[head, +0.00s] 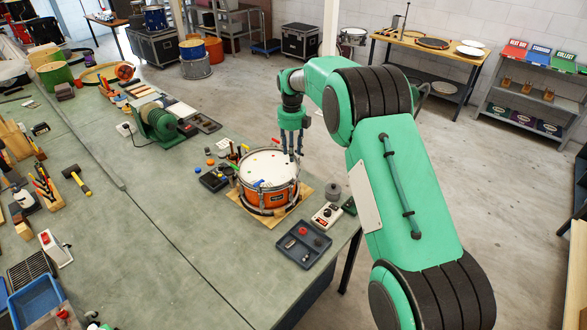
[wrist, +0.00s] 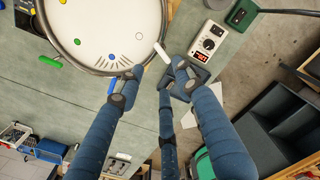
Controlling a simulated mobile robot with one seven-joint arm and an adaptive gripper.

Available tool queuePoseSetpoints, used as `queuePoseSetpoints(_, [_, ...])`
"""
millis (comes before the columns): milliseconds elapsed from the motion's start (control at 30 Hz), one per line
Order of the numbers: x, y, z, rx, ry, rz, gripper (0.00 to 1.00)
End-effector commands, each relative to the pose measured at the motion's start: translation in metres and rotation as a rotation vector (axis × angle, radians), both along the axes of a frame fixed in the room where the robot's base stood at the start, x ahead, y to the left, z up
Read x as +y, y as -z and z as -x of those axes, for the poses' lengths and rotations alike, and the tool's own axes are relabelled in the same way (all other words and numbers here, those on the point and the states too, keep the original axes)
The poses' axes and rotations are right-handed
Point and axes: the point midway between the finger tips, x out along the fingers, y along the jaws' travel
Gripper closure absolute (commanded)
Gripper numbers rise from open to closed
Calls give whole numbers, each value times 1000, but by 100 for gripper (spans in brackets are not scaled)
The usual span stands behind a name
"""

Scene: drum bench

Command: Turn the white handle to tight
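The orange drum (head: 268,180) with a white head sits on a wooden board on the bench. In the wrist view, its white head (wrist: 105,30) carries small coloured dots. The white handle (wrist: 162,52) sticks out from the drum's rim, near my fingertips. A blue handle (wrist: 111,86) and a green handle (wrist: 50,62) stand at other points of the rim. My gripper (head: 292,150) points down above the drum's far right edge. In the wrist view, my gripper (wrist: 156,72) has its fingers spread, with the white handle just beyond their tips. I see no clear contact with it.
A white box with a red display (wrist: 208,43) and a dark green box (wrist: 241,14) lie beside the drum. A dark tray (head: 304,245) lies in front. Small tools and a black tray (head: 214,181) are left of the drum. The near bench surface (head: 190,230) is largely clear.

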Motion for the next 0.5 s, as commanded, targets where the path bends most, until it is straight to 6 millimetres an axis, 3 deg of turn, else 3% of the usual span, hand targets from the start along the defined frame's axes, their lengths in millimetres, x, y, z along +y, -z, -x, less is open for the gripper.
queuePoseSetpoints(500, [-2, -5, -1, 1, -731, 1, 65])
